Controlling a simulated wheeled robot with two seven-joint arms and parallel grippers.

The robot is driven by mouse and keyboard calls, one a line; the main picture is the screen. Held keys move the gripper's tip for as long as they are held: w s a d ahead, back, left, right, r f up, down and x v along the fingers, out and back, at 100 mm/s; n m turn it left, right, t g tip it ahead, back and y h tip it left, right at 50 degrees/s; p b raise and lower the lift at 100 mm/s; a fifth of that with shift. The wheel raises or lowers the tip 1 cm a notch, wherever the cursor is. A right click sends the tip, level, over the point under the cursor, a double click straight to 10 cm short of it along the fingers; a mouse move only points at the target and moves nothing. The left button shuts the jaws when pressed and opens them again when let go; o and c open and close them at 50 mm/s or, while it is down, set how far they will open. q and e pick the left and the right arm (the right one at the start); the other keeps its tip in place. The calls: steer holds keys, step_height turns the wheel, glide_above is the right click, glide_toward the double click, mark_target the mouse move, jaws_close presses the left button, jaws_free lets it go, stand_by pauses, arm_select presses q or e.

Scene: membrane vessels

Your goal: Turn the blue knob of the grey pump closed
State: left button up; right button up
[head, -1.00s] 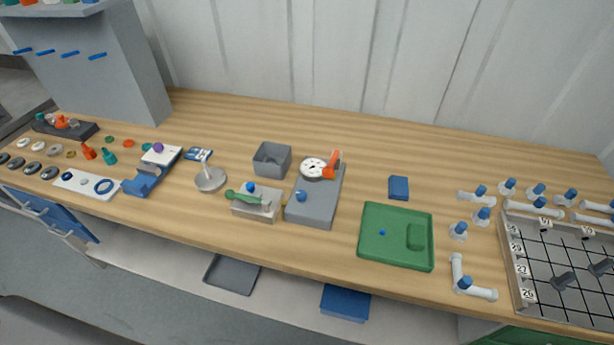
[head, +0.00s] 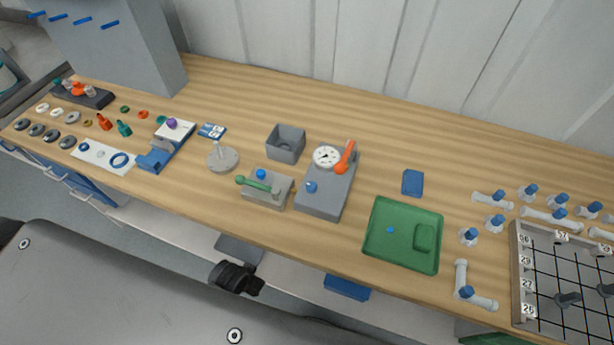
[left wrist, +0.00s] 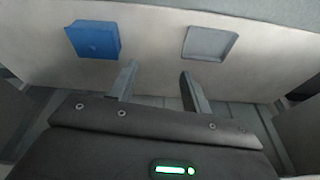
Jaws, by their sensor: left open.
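The grey pump (head: 325,203) stands on the wooden bench, in the middle of the head view. Its blue knob (head: 311,187) sits on top near the front left. A white dial gauge (head: 326,157) and an orange lever (head: 345,158) are at its back end. My left gripper (left wrist: 157,82) shows in the left wrist view, open with nothing between its fingers. It faces the low shelf under the bench, away from the pump. I cannot make out its fingers in the head view. My right gripper is not in view.
A block with a green lever and blue knob (head: 262,187) stands close left of the pump. A grey open box (head: 286,144) is behind, and a green tray (head: 404,235) to the right. A blue bin (left wrist: 93,40) and grey bin (left wrist: 210,43) lie on the low shelf.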

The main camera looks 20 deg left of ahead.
arm_select(q)
step_height(320, 180, up, 18)
steer(key=w+t+p, duration=0.1)
steer(key=p, duration=0.1)
steer(key=m+h, duration=0.7)
steer(key=m, duration=0.3)
glide_toward(310, 185)
steer(key=shift+s+a+r+t, duration=0.4)
steer(key=shift+s+a+r, duration=0.15)
steer(key=shift+a, duration=0.15)
steer(key=shift+s, duration=0.1)
steer(key=p+x, duration=0.1)
steer(key=x, duration=0.9)
steer(key=shift+d+f, duration=0.25)
steer(key=shift+d, duration=0.1)
steer(key=c, duration=1)
